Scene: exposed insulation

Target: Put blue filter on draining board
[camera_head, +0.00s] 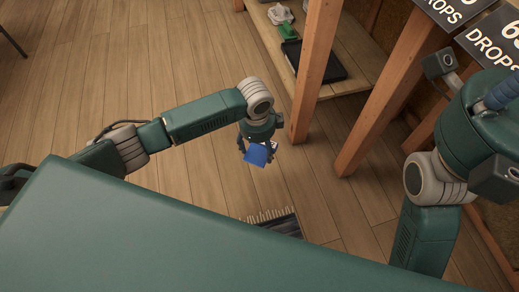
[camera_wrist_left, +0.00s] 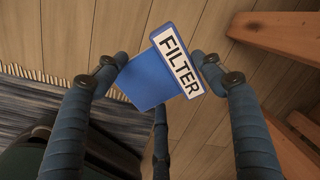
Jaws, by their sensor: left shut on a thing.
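The blue filter (camera_head: 256,156) is a flat blue piece held over the wooden floor in the head view. My left gripper (camera_head: 257,150) is shut on it. In the left wrist view the filter (camera_wrist_left: 150,82) sits tilted between the fingers of my left gripper (camera_wrist_left: 160,75), and its white label reads FILTER. My right arm is at the right edge of the head view, and its gripper's fingers do not show clearly. I see no draining board that I can make out.
A wooden shelf (camera_head: 335,80) with a black tray (camera_head: 314,60) and a green object (camera_head: 287,31) stands at the top, between wooden posts (camera_head: 312,75). Dark signs reading DROPS (camera_head: 492,40) are at the top right. A fringed rug (camera_head: 280,224) lies on the floor. Open floor surrounds the left gripper.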

